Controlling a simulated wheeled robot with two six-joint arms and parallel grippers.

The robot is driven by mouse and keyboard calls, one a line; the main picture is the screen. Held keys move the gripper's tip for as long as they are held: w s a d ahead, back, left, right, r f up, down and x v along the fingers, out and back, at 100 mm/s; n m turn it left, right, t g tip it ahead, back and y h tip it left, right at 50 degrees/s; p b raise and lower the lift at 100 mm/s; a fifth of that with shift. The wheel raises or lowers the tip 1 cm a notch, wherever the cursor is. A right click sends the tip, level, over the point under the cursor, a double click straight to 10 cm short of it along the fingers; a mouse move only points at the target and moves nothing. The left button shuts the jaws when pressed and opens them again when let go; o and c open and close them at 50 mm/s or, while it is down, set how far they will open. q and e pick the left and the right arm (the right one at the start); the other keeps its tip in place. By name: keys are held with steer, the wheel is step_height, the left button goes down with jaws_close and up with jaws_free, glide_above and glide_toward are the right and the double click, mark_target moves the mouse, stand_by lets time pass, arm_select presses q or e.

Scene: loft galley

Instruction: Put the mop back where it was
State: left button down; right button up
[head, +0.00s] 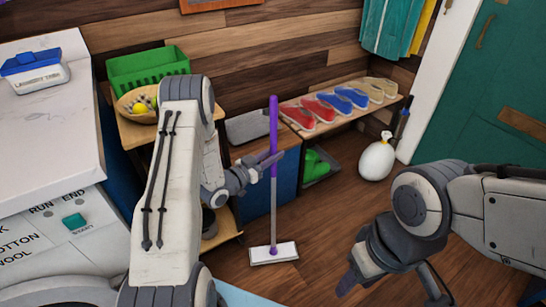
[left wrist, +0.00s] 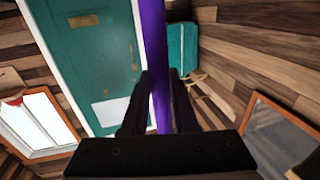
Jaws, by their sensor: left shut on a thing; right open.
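The mop (head: 273,190) stands upright in the head view, with a purple upper handle, a grey lower pole and a flat white head (head: 273,253) at the wooden floor. My left gripper (head: 268,168) is shut on the purple part of the handle. In the left wrist view the purple handle (left wrist: 155,60) runs between the two dark fingers of the left gripper (left wrist: 160,105). My right gripper (head: 388,283) is open and empty at the lower right, apart from the mop.
A bench with a row of shoes (head: 342,99) stands behind the mop, with a green item in a tray (head: 320,168) below. A white rounded container (head: 376,160) stands near the teal door (head: 497,105). A shelf holds a green basket (head: 148,69). Floor right of the mop is clear.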

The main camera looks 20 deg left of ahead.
arm_select(q)
steer(key=shift+f, duration=0.3)
steer(key=shift+f, duration=0.15)
steer(key=c, duration=0.7)
jaws_free()
